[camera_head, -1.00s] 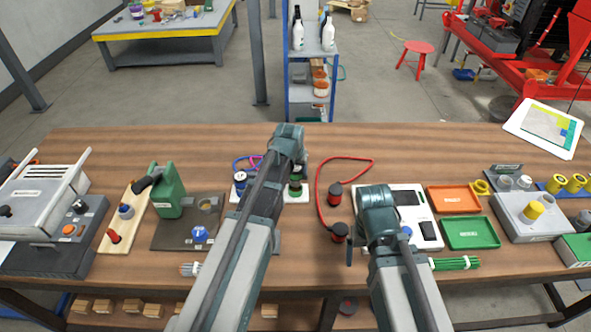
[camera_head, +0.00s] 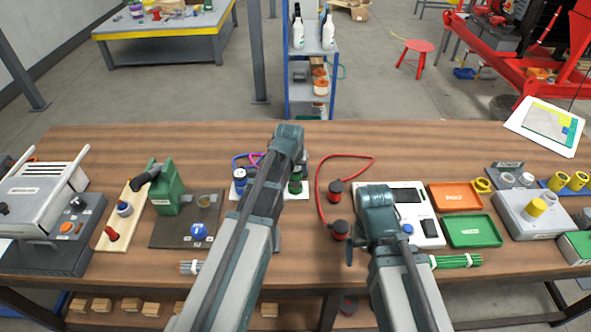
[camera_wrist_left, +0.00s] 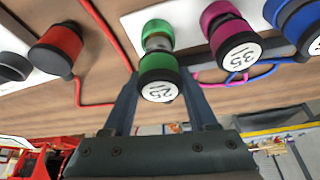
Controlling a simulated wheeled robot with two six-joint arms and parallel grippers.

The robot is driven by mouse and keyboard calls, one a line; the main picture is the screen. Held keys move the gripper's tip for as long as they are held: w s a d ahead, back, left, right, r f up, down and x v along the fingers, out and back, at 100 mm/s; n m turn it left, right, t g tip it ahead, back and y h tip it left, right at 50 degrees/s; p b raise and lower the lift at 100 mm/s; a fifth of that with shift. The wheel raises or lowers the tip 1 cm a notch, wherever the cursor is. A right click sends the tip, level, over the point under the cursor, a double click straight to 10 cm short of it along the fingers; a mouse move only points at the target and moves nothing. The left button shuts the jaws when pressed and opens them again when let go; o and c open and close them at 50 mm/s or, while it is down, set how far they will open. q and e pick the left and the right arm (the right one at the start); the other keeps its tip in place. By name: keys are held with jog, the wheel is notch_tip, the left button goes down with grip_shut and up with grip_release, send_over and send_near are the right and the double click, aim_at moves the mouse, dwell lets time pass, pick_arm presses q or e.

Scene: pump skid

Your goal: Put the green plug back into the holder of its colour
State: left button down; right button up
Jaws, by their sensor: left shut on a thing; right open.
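The green plug (camera_wrist_left: 160,82), dark-ended with a white number label, is between the two fingers of my left gripper (camera_wrist_left: 160,108), which is shut on it. The green holder (camera_wrist_left: 157,30) on a white plate is right beyond the plug, roughly in line with it. A grey piece shows between them; I cannot tell whether the plug's nose is in. In the head view, green parts (camera_head: 295,186) show beside my left wrist, which hides that gripper. My right gripper (camera_head: 351,254) is open at the table's front part, mostly hidden by its arm.
In the left wrist view, a red plug (camera_wrist_left: 57,48) with a red cable is on one side; a magenta plug (camera_wrist_left: 233,38) and a blue plug (camera_wrist_left: 298,22) are on the other. Orange (camera_head: 455,197) and green (camera_head: 472,231) trays lie right of my right arm.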

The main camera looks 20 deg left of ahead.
pick_arm(q)
jog(key=shift+f+b, duration=1.05)
jog(key=shift+f, duration=0.05)
pick_arm(e)
jog(key=shift+f, duration=1.1)
pick_arm(q)
jog(key=shift+c, duration=0.6)
grip_release()
jog(key=shift+r, duration=0.15)
pick_arm(e)
jog(key=shift+r, duration=0.1)
pick_arm(q)
jog(key=p+v, duration=1.3)
jog(key=shift+r, duration=0.25)
pick_arm(e)
notch_tip(320, 180, up, 13)
jog(key=shift+f, duration=0.2)
pick_arm(q)
jog(key=shift+s+f, duration=0.1)
pick_arm(e)
jog(key=shift+f, duration=0.1)
